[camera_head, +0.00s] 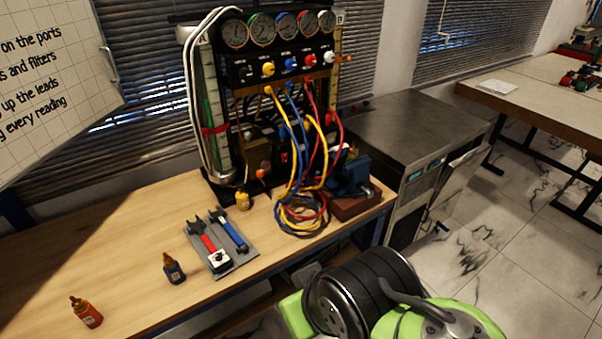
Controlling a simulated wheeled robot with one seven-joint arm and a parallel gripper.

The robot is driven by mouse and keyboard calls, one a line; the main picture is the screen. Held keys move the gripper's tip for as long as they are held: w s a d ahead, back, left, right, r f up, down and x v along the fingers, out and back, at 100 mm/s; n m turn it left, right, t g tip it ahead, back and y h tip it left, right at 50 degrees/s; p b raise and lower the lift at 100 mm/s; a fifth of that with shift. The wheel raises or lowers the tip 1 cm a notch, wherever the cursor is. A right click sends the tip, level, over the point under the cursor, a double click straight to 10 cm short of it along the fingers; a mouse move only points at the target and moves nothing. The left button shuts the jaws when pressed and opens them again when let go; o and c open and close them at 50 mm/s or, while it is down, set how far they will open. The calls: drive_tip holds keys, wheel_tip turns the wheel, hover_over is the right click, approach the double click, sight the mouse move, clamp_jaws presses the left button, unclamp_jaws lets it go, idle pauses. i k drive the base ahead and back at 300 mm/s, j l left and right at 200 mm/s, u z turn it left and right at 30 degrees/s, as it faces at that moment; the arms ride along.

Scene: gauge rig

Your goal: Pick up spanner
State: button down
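Two spanner-like tools lie side by side on a grey mat (243,266) near the front edge of the wooden bench. The left spanner (209,243) has a red handle and a dark open jaw at its far end. The right spanner (232,233) has a blue handle and a similar dark jaw. A small white and black block (218,260) sits at the near end of the red one. Parts of my own arm, green and black, show at the bottom right, apart from the mat. My gripper cannot be made out in this view.
A gauge rig (285,68) with coiled hoses (300,212) stands behind the mat. A blue vice (352,178) is at right.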

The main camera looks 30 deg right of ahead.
sight(217, 214)
drive_tip(key=i+l+u, duration=0.15)
drive_tip(key=u, duration=0.35)
drive_tip(key=i+l+u, duration=0.1)
drive_tip(key=l+u, duration=0.55)
drive_tip(key=u, duration=0.3)
drive_tip(key=l+u, duration=0.35)
drive_tip(key=u, duration=0.15)
drive_tip(key=l+u, duration=0.45)
drive_tip(key=k+l+u, duration=0.1)
drive_tip(key=u, duration=0.4)
drive_tip(key=l, duration=0.1)
